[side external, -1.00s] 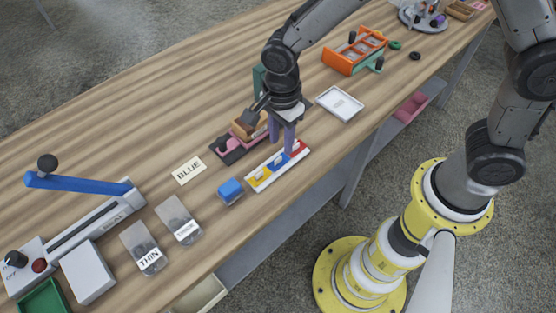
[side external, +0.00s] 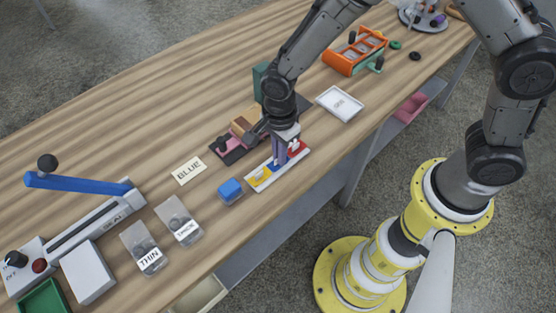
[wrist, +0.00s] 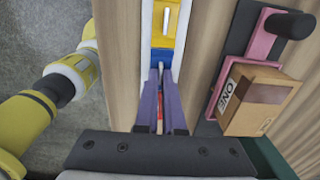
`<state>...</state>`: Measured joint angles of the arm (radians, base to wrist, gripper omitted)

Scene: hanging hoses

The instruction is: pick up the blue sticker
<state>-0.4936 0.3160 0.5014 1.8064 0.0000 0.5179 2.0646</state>
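A white tray (side external: 300,163) holds yellow, blue and red stickers with small white tabs. The yellow sticker (wrist: 160,47) shows at the top of the wrist view. The blue sticker (wrist: 160,57) is just below it, partly hidden by my fingers; it is mostly covered in the side view. The red sticker (side external: 296,150) is at the tray's right end. My gripper (side external: 279,162) points down, its purple fingers low over the tray's middle. In the wrist view my gripper (wrist: 161,72) shows a narrow gap between its fingers. Any grip on the blue sticker's tab is hidden.
A blue block (side external: 230,190) and a BLUE card (side external: 189,170) lie left of the tray. A pink stand with a brown box (wrist: 258,100) stands close beside my gripper. A white framed card (side external: 340,103) lies behind to the right.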

